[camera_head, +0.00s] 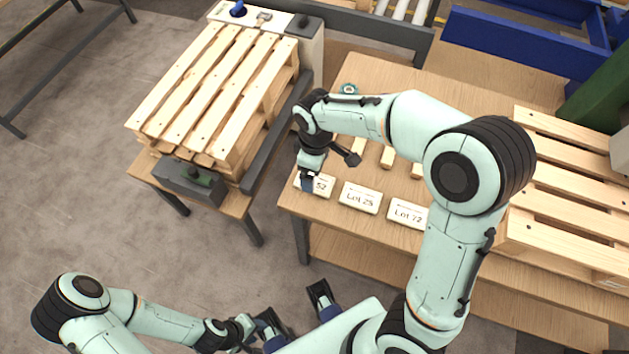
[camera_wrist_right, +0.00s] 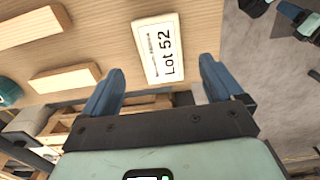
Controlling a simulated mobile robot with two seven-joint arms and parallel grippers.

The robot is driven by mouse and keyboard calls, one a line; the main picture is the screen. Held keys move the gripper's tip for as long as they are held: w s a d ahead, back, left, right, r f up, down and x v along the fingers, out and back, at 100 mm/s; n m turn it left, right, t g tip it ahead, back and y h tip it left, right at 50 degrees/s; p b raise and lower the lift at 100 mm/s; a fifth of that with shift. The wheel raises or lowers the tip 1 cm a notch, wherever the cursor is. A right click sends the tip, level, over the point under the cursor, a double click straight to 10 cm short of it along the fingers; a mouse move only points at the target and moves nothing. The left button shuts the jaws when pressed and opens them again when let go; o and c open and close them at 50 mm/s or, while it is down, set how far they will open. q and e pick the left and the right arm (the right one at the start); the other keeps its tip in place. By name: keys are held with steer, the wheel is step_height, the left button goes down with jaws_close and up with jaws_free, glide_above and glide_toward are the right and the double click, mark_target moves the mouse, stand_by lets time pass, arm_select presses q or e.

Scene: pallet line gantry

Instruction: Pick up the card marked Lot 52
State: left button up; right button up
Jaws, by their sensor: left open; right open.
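The card marked Lot 52 (camera_head: 326,187) is a white plate with dark print, lying flat near the front left corner of the wooden table (camera_head: 335,215). My right gripper (camera_head: 309,179) is over it and hides part of its left side. In the right wrist view the Lot 52 card (camera_wrist_right: 158,50) lies ahead, between the lines of the two open blue fingers (camera_wrist_right: 161,70), with nothing gripped. I cannot tell the exact height of the fingertips above it. My left gripper (camera_head: 296,316) is open and empty, low in the head view, off the table's front.
Cards Lot 25 (camera_head: 360,198) and Lot 72 (camera_head: 407,213) lie to the right in a row. Several wooden blocks (camera_head: 387,156) lie behind them, partly hidden by my right arm. Pallets stand at left (camera_head: 215,85) and right (camera_head: 565,205).

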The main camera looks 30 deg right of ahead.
mark_target(324, 183)
step_height(324, 183, down, 5)
steer(key=shift+a+f+b, duration=0.1)
steer(key=shift+b, duration=0.25)
steer(key=c, duration=1.1)
steer(key=shift+c, duration=0.2)
steer(key=shift+r, duration=0.25)
